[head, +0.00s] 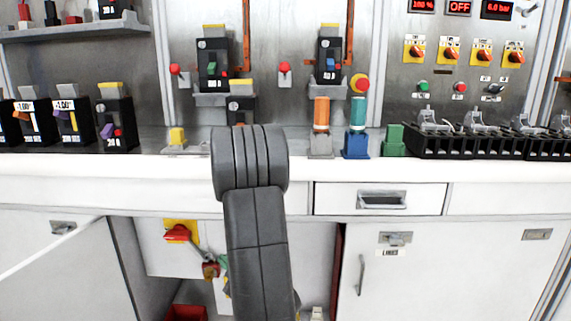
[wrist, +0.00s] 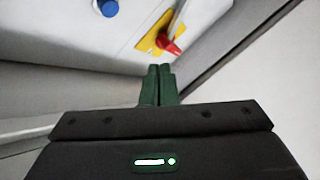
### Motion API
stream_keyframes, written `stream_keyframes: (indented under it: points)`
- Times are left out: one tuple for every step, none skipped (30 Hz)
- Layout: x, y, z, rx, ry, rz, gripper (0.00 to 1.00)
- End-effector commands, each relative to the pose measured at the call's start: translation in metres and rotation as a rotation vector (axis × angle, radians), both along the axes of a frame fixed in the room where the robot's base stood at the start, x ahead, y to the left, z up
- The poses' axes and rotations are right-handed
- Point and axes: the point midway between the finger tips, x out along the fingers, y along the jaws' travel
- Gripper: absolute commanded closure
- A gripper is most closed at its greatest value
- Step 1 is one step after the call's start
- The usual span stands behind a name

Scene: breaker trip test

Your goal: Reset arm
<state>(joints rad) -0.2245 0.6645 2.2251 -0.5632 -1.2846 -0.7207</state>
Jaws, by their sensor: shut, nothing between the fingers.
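My gripper (wrist: 158,72) shows in the wrist view as two dark green fingers pressed together, with nothing between them. In that view a red rotary handle (wrist: 170,47) on a yellow plate (wrist: 154,34) lies just beyond the fingertips, apart from them. The same red handle (head: 177,233) and yellow plate (head: 181,224) show in the head view, inside an open lower cabinet. In the head view my arm stands in front of the bench and its lower end hides part of the cabinet; the gripper is mostly hidden there.
Breakers (head: 212,68) are mounted on the metal back panel. The white bench (head: 110,172) carries more breakers on the left and a black rack (head: 480,146) on the right. A cabinet door (head: 45,265) stands at the left of the opening. A blue knob (wrist: 108,8) shows in the wrist view.

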Motion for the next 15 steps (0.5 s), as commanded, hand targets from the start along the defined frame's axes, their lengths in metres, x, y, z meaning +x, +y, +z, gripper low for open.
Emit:
stream_keyframes:
  points:
    - [-0.0006, 0.0001, 0.0001, 0.000, 0.000, 0.000, 1.00]
    - [-0.0008, 0.0001, 0.0001, 0.000, 0.000, 0.000, 1.00]
    - [-0.0007, 0.0000, 0.0004, 0.000, 0.000, 0.000, 1.00]
    - [-0.0007, 0.0000, 0.0004, 0.000, 0.000, 0.000, 1.00]
    - [-0.0007, 0.0000, 0.0004, 0.000, 0.000, 0.000, 1.00]
    - [-0.0007, 0.0000, 0.0004, 0.000, 0.000, 0.000, 1.00]
    - [-0.0005, 0.0000, 0.0005, 0.000, 0.000, 0.000, 1.00]
    - [-0.0005, 0.0000, 0.0005, 0.000, 0.000, 0.000, 1.00]
    - [-0.0004, -0.0001, 0.0005, 0.000, 0.000, 0.000, 1.00]
    - [-0.0002, 0.0000, 0.0005, 0.000, 0.000, 0.000, 1.00]
    - [0.0001, -0.0001, 0.0006, 0.000, 0.000, 0.000, 1.00]
    - [0.0010, -0.0001, 0.0009, 0.000, 0.000, 0.000, 1.00]
    - [0.0019, -0.0002, 0.0010, 0.000, 0.000, -0.001, 1.00]
    - [0.0031, -0.0002, 0.0013, 0.000, 0.000, -0.001, 1.00]
    - [0.0053, -0.0004, 0.0017, 0.000, 0.000, -0.001, 1.00]
